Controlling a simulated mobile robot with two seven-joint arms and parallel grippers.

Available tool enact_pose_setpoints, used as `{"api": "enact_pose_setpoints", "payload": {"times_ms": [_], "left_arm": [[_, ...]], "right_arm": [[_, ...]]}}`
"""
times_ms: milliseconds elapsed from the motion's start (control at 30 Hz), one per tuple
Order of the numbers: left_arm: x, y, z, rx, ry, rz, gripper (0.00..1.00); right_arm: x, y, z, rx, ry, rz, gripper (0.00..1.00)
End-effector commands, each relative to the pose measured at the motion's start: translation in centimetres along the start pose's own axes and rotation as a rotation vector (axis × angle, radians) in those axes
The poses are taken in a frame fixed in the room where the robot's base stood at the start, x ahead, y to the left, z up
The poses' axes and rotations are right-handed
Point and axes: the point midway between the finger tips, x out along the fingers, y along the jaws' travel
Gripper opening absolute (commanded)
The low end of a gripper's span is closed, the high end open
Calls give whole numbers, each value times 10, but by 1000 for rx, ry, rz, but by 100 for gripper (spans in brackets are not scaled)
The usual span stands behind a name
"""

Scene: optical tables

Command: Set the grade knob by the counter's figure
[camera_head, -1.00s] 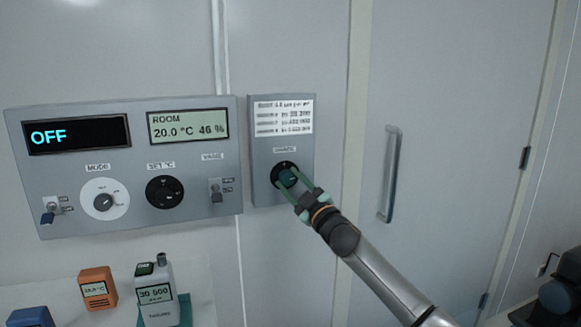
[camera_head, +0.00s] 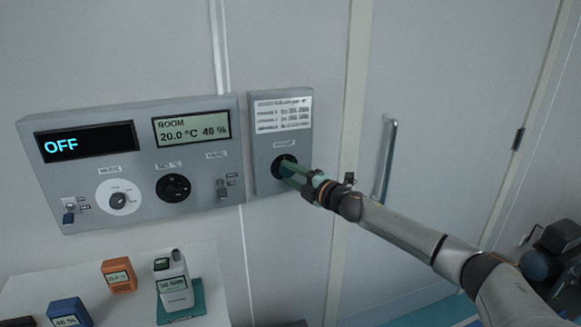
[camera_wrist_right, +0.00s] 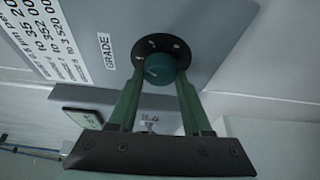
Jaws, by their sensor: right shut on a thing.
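The grade knob (camera_wrist_right: 159,68) is a dark green cap on a black round dial, labelled GRADE, on a grey box on the wall. It also shows in the head view (camera_head: 284,163), partly behind my gripper. My right gripper (camera_head: 292,174) is shut on it, with one green finger on each side in the wrist view (camera_wrist_right: 158,85). The counter (camera_head: 175,282) is a pale handheld device on a teal stand at the lower left. Its screen carries a figure too blurred to read surely. A printed table (camera_head: 283,115) sits above the knob; its lines are blurred. My left gripper is not in view.
A wall panel (camera_head: 60,195) to the left has an OFF display, a room display reading 20.0 °C, knobs and switches. Orange (camera_head: 119,276) and blue (camera_head: 69,314) meters stand on the white shelf below. A door handle (camera_head: 385,160) is close behind my right arm.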

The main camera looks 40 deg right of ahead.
Motion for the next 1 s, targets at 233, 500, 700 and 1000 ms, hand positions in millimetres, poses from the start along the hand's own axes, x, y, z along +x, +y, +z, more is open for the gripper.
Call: {"api": "enact_pose_setpoints", "payload": {"times_ms": [233,500,700,1000], "left_arm": [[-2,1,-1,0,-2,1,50],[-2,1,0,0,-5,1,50],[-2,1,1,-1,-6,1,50],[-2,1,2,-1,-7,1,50]], "right_arm": [[0,3,1,-169,-2,-65,0],[0,5,1,-324,-4,-128,0],[0,4,1,-412,-4,-167,0],[0,2,0,-486,-3,-200,0]]}}
